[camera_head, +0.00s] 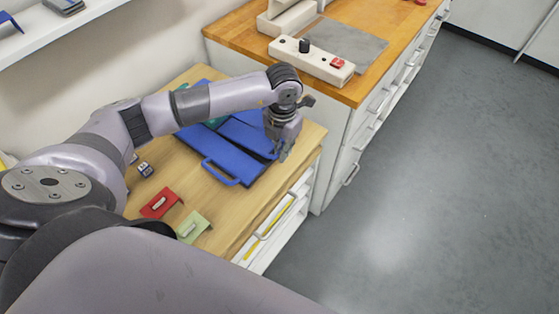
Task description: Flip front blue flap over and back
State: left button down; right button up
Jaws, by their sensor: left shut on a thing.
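A blue folded item (232,150) with flaps lies on the wooden worktop, and a blue loop handle (219,172) sticks out at its front left. My left gripper (283,152) points down at the right end of the blue item and is shut on the edge of the blue flap (249,134). My left forearm crosses above the item and hides part of its back. My right gripper is not in view.
A red piece (160,203) and a light green piece (193,227) lie on the worktop's front left. A small dark-and-white object (145,169) lies behind them. A higher wooden counter (357,88) with a white switch box (311,60) stands to the right. Grey floor is clear.

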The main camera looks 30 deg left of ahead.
aim_at(284, 167)
pick_arm(q)
jog(key=shift+s+d+f+b, duration=0.1)
jog(key=shift+d+f+b, duration=0.05)
jog(key=shift+f+b, duration=1.1)
jog(key=shift+d+f+b, duration=0.15)
jog(key=shift+f+b, duration=0.75)
jog(key=shift+f, duration=0.5)
jog(key=c, duration=1.9)
grip_release()
jog(key=shift+d+r, duration=0.1)
jog(key=shift+d, duration=0.05)
jog(key=shift+r, duration=0.1)
jog(key=shift+r+p, duration=2.75)
jog(key=shift+r, duration=1.25)
